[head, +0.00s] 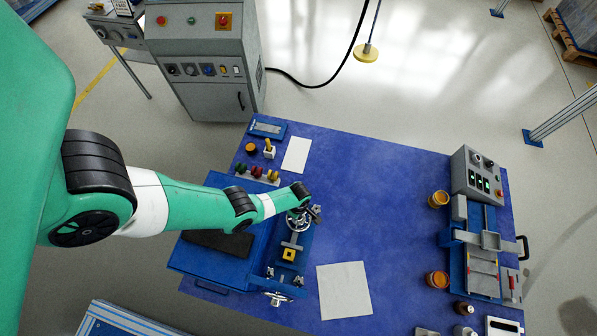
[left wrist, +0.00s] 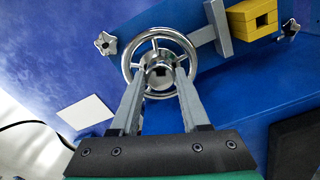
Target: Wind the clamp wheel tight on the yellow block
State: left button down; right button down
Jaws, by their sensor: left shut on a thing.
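The chrome clamp wheel (left wrist: 184,45) shows in the left wrist view, with spokes and a round hub. It also shows in the head view (head: 297,222), partly under my left wrist. My left gripper (left wrist: 164,75) has its two fingers closed on the wheel's hub (left wrist: 159,76). The yellow block (left wrist: 252,19) has a square hole and sits past a grey pressing plate (left wrist: 212,28) on the clamp's shaft. In the head view the yellow block (head: 289,255) lies just in front of the wheel on the blue fixture. I cannot tell whether plate and block touch. My right gripper is not in view.
Star knobs (left wrist: 106,44) stand beside the wheel. A white sheet (head: 344,290) lies right of the fixture. Coloured knobs on a rack (head: 257,173) stand behind. A grey device with a slide (head: 482,240) and orange cups (head: 438,199) are at the right. The table's middle is clear.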

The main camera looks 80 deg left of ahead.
pick_arm(q)
jog(key=m, duration=1.2)
jog(key=shift+m, duration=0.4)
jog(key=m, duration=1.2)
jog(key=shift+m, duration=0.3)
jog(key=m, duration=1.2)
jog(key=shift+m, duration=0.4)
jog(key=m, duration=1.2)
jog(key=shift+m, duration=0.3)
